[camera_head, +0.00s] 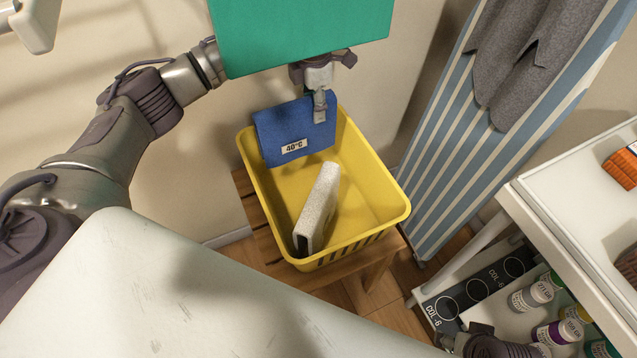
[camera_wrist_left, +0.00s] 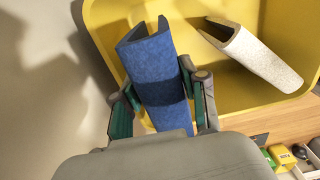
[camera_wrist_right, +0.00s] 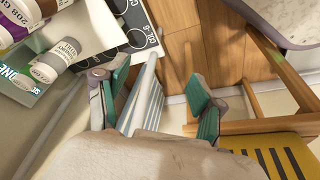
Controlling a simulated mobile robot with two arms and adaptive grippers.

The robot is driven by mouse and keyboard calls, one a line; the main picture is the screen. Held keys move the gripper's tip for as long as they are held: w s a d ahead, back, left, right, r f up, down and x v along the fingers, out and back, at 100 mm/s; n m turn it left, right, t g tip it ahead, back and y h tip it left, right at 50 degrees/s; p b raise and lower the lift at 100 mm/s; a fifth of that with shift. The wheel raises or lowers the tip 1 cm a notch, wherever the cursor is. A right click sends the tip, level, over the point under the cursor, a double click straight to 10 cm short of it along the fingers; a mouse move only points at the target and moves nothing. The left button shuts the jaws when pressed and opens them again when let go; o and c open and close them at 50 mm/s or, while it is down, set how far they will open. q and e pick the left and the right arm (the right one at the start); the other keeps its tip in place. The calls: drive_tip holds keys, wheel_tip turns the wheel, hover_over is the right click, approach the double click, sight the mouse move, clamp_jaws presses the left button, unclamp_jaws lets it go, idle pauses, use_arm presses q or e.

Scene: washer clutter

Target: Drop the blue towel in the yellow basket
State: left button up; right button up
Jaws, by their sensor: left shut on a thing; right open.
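The blue towel (camera_head: 275,130), folded and labelled 40°C, hangs over the back left part of the yellow basket (camera_head: 375,195). My left gripper (camera_head: 320,103) is shut on its upper right edge. The left wrist view shows the towel (camera_wrist_left: 155,65) between the fingers of my left gripper (camera_wrist_left: 162,92), with the basket (camera_wrist_left: 215,75) beneath. I cannot tell whether the towel touches the rim. My right gripper (camera_wrist_right: 155,85) is open and empty, low near the shelf. Part of the basket (camera_wrist_right: 280,155) shows in the right wrist view.
A whitish folded cloth (camera_head: 318,205) stands in the basket. The basket rests on a wooden stool (camera_head: 375,262). A striped ironing board (camera_head: 455,160) leans at the right. A white shelf unit (camera_head: 560,190) holds several bottles (camera_head: 540,292). A white surface (camera_head: 170,290) fills the lower left.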

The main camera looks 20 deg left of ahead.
use_arm(q)
wheel_tip(320, 180, down, 10)
drive_tip(key=b, duration=0.1)
drive_tip(key=shift+r, duration=0.25)
use_arm(e)
drive_tip(key=shift+v, duration=2.3)
drive_tip(key=shift+d, duration=0.1)
use_arm(q)
drive_tip(key=shift+f+b, duration=0.1)
drive_tip(key=shift+b, duration=0.2)
drive_tip(key=o, duration=1.1)
drive_tip(key=shift+o, duration=0.2)
